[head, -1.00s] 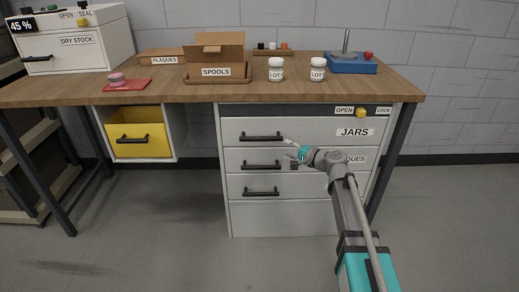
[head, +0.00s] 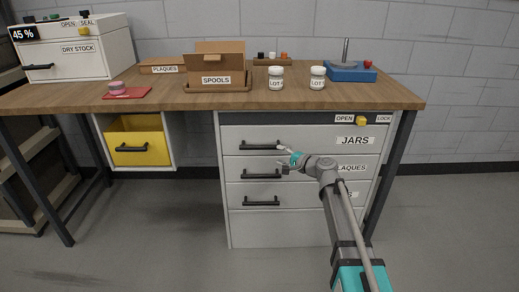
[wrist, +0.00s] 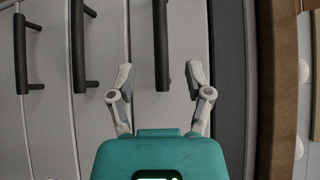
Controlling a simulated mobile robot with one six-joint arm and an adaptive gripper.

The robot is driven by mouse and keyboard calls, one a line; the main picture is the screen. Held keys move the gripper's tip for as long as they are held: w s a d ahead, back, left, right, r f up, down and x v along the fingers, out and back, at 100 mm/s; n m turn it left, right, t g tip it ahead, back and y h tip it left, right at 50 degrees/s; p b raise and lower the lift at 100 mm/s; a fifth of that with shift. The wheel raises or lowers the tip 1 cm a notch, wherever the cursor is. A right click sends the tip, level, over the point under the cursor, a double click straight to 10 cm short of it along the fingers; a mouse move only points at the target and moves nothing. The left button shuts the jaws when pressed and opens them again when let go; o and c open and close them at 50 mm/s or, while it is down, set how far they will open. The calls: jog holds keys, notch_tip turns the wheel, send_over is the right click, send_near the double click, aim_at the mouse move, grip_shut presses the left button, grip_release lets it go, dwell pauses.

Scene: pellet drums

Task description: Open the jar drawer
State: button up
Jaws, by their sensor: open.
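The jar drawer (head: 305,134) is the top drawer of the white cabinet, labelled JARS, and looks shut. Its black bar handle (head: 260,147) is at the drawer's left. My gripper (head: 281,159) is at the right end of this handle, with its fingers spread. In the wrist view, turned sideways, the jar drawer handle (wrist: 161,45) lines up between the open fingertips of my gripper (wrist: 159,78). Whether the fingers reach around the bar or stop short is unclear. A yellow slider (head: 361,121) sits between the OPEN and LOCK labels, nearer OPEN.
The plaques drawer handle (head: 261,175) is close below my gripper, with another handle (head: 261,202) under it. The wooden tabletop (head: 330,101) overhangs above. Two white LOT jars (head: 276,79) stand on it. A yellow bin (head: 140,148) hangs at left.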

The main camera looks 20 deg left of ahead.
aim_at(262, 148)
jog(key=b+x, duration=0.1)
jog(key=x, duration=1)
jog(key=shift+d, duration=0.1)
grip_shut()
